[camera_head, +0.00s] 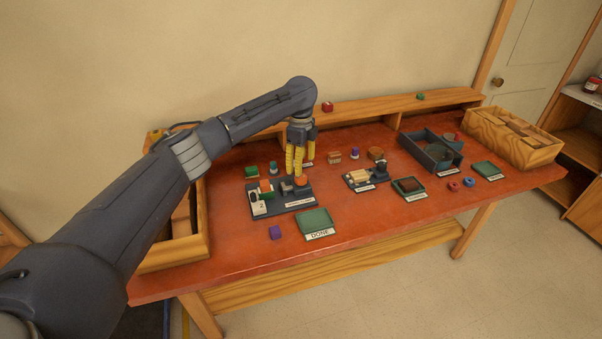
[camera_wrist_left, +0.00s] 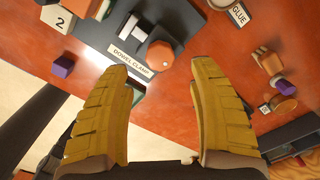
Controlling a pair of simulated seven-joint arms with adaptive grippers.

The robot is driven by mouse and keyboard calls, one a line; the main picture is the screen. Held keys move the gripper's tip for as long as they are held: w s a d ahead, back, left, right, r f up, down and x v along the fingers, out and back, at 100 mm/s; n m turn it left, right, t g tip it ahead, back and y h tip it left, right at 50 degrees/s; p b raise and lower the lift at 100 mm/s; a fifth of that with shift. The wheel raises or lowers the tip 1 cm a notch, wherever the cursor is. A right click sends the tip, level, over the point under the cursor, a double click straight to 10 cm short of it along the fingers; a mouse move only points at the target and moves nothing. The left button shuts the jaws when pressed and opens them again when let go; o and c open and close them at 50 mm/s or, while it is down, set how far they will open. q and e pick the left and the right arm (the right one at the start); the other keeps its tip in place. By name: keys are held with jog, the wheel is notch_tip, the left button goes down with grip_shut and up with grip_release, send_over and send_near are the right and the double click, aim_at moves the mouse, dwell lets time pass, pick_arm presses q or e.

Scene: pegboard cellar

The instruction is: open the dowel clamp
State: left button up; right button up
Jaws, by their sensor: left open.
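The dowel clamp (camera_head: 270,206) is a dark base near the front left of the red table, with a white tag marked DOWEL CLAMP (camera_wrist_left: 130,60). An orange knob (camera_head: 301,181) stands at its right end; it also shows in the left wrist view (camera_wrist_left: 161,54). A white block marked 2 (camera_wrist_left: 57,19) is at the clamp's other end. My left gripper (camera_head: 294,173) points down above the clamp, beside the knob. In the left wrist view its yellow fingers (camera_wrist_left: 160,72) are open and empty, with the knob just past the gap between the tips. Contact cannot be told.
A green tray marked DONE (camera_head: 315,221) and a purple cube (camera_head: 275,232) lie in front. A second dark fixture (camera_head: 358,186), a dark open box (camera_head: 406,153) and a wooden crate (camera_head: 545,156) stand to the right. A wooden shelf runs along the back.

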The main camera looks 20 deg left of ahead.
aim_at(301, 177)
pick_arm(q)
jog(key=shift+r, duration=2.9)
